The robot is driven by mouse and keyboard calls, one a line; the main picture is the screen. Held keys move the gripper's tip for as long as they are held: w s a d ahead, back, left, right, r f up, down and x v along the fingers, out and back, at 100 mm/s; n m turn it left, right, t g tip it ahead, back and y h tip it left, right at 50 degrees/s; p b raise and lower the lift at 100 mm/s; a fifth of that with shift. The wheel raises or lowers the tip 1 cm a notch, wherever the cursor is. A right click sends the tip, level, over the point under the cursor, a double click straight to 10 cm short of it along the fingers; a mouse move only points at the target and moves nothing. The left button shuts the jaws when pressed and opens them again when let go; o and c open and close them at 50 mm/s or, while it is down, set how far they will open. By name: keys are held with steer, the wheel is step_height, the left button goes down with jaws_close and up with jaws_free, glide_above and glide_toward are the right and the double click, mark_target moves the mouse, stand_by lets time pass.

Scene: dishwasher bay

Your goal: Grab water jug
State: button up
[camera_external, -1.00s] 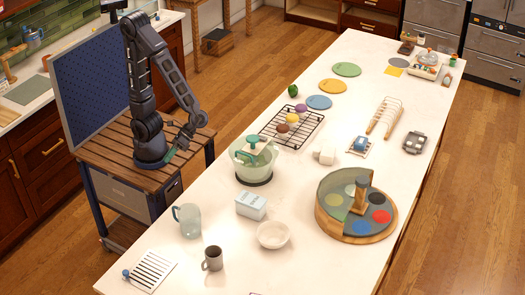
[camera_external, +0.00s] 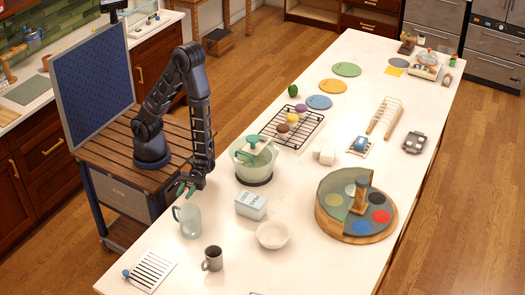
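The water jug (camera_external: 190,222) is a translucent pale blue-green pitcher standing upright on the white counter near its left edge. Its handle faces left. My gripper (camera_external: 184,192) points down just above the jug's rim, slightly behind it in the picture. A small gap seems to show between the fingers and the jug, but contact is hard to judge at this size. The gripper's fingers look spread apart, with nothing held between them.
A grey mug (camera_external: 212,259) stands in front of the jug. A blue-white box (camera_external: 251,205), a white bowl (camera_external: 272,235) and a large translucent bowl (camera_external: 254,158) are to the right. A striped card (camera_external: 150,271) lies front left. Counter between card and jug is clear.

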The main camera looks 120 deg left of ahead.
mark_target(173, 209)
steer(key=shift+w+d+f, duration=0.1)
steer(key=shift+d+f, duration=0.05)
steer(key=d, duration=0.3)
steer(key=w+d, duration=0.1)
steer(key=d, duration=0.6)
steer(key=shift+w+d, duration=0.2)
steer(key=shift+w, duration=0.15)
jaws_close()
